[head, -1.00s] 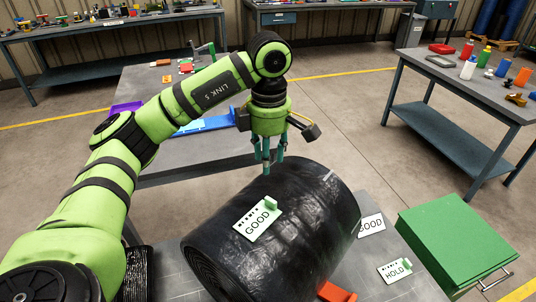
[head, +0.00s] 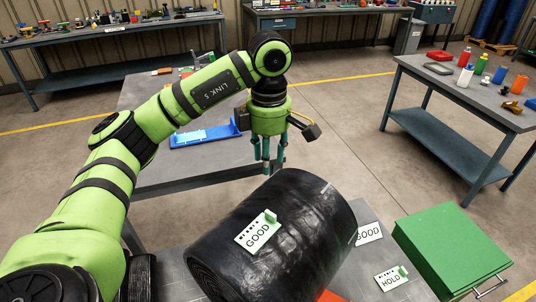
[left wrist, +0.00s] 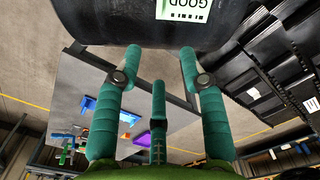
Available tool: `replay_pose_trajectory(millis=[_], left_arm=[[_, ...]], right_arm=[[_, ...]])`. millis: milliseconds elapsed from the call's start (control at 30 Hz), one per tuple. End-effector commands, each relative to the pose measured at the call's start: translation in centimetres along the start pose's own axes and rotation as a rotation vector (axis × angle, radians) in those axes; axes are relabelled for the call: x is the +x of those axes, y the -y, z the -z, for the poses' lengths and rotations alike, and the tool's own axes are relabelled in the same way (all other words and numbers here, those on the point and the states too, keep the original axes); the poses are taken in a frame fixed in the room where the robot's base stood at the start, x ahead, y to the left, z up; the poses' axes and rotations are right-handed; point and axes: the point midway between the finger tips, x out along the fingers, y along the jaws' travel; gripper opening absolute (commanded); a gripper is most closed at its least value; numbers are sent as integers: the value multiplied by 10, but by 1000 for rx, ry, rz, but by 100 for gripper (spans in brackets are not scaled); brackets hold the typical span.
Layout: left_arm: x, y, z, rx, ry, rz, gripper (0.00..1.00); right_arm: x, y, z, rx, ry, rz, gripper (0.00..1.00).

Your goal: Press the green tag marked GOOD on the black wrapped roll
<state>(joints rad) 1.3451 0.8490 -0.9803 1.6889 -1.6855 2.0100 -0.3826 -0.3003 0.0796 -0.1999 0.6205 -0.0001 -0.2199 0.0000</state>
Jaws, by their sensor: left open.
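The black wrapped roll (head: 310,225) lies on its side on the near grey table. The green and white tag marked GOOD (head: 257,232) lies on its upper surface, with a small raised green tab. My left gripper (head: 267,170) is open and empty, its teal fingers pointing down just beyond the roll's far side, away from the tag. In the left wrist view the fingers (left wrist: 160,55) are spread below the roll (left wrist: 120,20), and part of the tag (left wrist: 182,8) shows at the top edge. I cannot tell whether a fingertip touches the roll. My right gripper is out of view.
Another GOOD card (head: 369,232) and a HOLD card (head: 391,279) lie right of the roll. A green box (head: 450,245) stands at the right. A blue tray (head: 205,136) is on the table behind. A bench with bottles (head: 465,85) is at right.

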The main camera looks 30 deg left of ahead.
Motion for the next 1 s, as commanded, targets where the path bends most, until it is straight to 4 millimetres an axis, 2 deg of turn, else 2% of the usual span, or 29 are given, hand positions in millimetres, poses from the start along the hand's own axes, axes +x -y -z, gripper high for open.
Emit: replay_pose_trajectory(millis=[400, 1000], left_arm=[[-4, -1, 0, -1, 0, 0, 41], [-30, -32, -11, -1, 1, 1, 41]], right_arm=[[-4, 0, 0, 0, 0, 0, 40], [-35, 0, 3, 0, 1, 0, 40]])
